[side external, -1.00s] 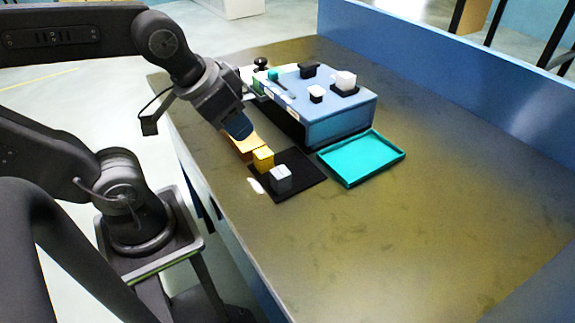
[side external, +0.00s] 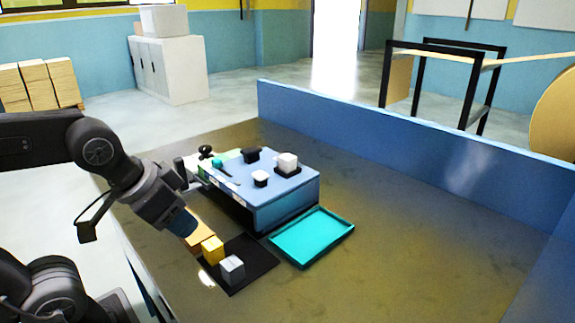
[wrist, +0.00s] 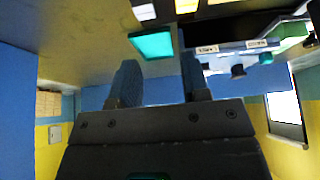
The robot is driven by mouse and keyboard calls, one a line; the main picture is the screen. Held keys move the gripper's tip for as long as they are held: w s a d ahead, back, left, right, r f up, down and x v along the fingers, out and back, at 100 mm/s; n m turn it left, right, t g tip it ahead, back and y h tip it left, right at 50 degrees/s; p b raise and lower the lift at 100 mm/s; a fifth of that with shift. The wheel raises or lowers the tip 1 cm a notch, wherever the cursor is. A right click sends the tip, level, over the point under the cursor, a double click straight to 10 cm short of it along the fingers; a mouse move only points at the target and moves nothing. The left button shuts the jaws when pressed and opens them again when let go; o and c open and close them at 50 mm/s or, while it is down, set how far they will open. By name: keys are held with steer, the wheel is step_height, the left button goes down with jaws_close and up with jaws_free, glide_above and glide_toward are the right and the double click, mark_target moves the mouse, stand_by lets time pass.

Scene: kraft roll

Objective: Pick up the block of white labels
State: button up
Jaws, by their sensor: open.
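A pale white-grey block (side external: 231,268), which looks like the block of white labels, sits on a black mat (side external: 252,258) beside a yellow block (side external: 213,250). An orange-tan piece (side external: 199,234) lies behind the yellow block. My gripper (side external: 182,224) is above and behind these pieces, apart from the pale block. In the wrist view my gripper (wrist: 158,80) is open with nothing between its blue fingers. There the pale block (wrist: 144,12) and the yellow block (wrist: 186,5) are at the top edge, partly cut off.
A teal tray (side external: 312,236) lies right of the mat. A blue box (side external: 286,200) stands behind, with a white block (side external: 287,161) and black knobs on top. A blue wall (side external: 400,150) runs along the table's far side. The table's right part is clear.

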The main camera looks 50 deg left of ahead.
steer(key=o, duration=0.4)
steer(key=shift+o, duration=0.2)
